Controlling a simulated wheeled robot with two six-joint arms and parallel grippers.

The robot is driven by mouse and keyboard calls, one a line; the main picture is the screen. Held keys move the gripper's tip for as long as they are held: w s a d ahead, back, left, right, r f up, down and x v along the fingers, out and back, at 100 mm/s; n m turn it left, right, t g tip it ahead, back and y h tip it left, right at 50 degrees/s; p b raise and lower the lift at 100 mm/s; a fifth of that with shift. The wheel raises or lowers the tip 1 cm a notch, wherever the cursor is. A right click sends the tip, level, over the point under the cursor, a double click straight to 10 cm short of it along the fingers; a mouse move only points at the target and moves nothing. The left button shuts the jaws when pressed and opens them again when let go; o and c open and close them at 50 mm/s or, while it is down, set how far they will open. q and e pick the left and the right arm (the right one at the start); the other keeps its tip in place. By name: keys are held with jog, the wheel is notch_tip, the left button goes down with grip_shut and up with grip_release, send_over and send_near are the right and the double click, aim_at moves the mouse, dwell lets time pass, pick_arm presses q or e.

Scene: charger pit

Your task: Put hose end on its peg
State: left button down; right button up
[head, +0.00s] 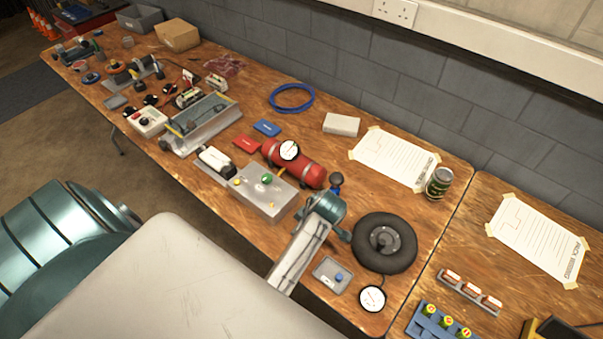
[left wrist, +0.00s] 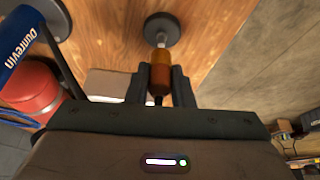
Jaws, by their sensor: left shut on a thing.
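In the left wrist view my left gripper (left wrist: 160,85) is shut on a small orange-brown cylindrical piece (left wrist: 160,73), which looks like the hose end. The piece stands between the two dark fingers, and its lower part is hidden between them. Just beyond it is a dark round disc (left wrist: 161,29) with a short pale stem pointing at the held piece. I cannot tell whether this is the peg or whether the two touch. I cannot make out the left fingertips in the head view. My right gripper is in neither view.
A red tank (head: 294,163) with a gauge lies mid-table beside a grey box (head: 262,192). A black wheel (head: 385,243) lies to the right, near a small tray (head: 333,275) and a round gauge (head: 372,298). A blue hose loop (head: 291,98) lies near the wall, with bare wood around it.

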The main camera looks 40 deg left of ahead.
pick_arm(q)
jog(key=shift+f, duration=0.1)
dwell(0.6)
jog(key=shift+d+p, duration=0.15)
jog(key=shift+p, duration=0.2)
jog(key=shift+f+b, duration=0.8)
jog(key=shift+f, duration=0.65)
dwell(0.3)
jog(key=c, duration=1.2)
grip_release()
jog(key=shift+r, duration=0.1)
jog(key=shift+p+v, duration=4.45)
jog(key=shift+v, duration=0.95)
